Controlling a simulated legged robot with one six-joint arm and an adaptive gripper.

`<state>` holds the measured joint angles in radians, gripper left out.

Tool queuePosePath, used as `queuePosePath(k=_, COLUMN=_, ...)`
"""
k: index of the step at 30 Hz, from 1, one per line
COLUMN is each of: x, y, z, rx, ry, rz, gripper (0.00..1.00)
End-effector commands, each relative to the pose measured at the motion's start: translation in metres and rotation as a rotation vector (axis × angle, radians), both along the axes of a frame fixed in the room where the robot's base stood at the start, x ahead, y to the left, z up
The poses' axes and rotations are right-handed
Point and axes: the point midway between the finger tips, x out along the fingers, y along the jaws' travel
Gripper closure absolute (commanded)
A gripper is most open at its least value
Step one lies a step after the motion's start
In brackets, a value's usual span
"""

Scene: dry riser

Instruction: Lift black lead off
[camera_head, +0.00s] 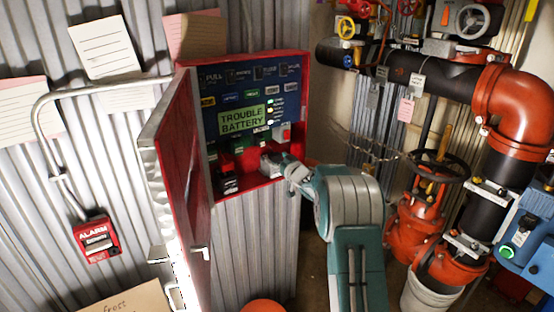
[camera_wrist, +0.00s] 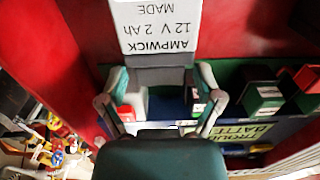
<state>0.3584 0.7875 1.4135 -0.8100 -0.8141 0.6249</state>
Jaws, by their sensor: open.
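A grey battery with a white label (camera_wrist: 155,30), reading upside down "AMPWICK 12 V 2 Ah MADE", is at the top of the wrist view. In the head view the battery area (camera_head: 270,163) sits low in the open red cabinet, partly hidden by my gripper (camera_head: 288,172). In the wrist view my gripper (camera_wrist: 161,88) is open, its fingers on either side of the battery's near end. A small red piece (camera_wrist: 131,103) shows by the left finger and a small dark piece (camera_wrist: 196,101) by the right. I cannot tell which is the black lead.
The cabinet door (camera_head: 180,170) stands open on the left. A panel display (camera_head: 241,119) reads "TROUBLE BATTERY". A green block (camera_wrist: 264,92) and other dark blocks sit beside the battery. Red valves and pipes (camera_head: 425,205) stand to the right; a red alarm pull (camera_head: 97,240) is on the wall.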

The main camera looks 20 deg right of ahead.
Motion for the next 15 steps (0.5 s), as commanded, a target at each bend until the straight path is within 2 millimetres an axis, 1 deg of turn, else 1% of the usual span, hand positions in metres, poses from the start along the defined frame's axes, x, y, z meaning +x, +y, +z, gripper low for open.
queuePosePath(k=4, x=-0.0001, y=0.0001, z=0.0000, rx=0.000, ry=0.000, rz=0.000, gripper=0.16)
queuePosePath(k=5, x=-0.0001, y=0.0001, z=0.0000, rx=0.000, ry=0.000, rz=0.000, gripper=0.25)
queuePosePath(k=6, x=-0.0002, y=0.0000, z=0.0000, rx=0.000, ry=0.000, rz=0.000, gripper=0.42)
queuePosePath(k=8, x=-0.0002, y=0.0001, z=0.0001, rx=0.000, ry=0.000, rz=0.000, gripper=0.69)
queuePosePath(k=9, x=-0.0002, y=0.0001, z=0.0001, rx=0.000, ry=0.000, rz=0.000, gripper=0.87)
queuePosePath(k=10, x=-0.0002, y=0.0000, z=0.0001, rx=0.000, ry=0.000, rz=0.000, gripper=1.00)
queuePosePath(k=15, x=0.0001, y=-0.0001, z=0.0020, rx=0.000, ry=-0.001, rz=0.000, gripper=1.00)
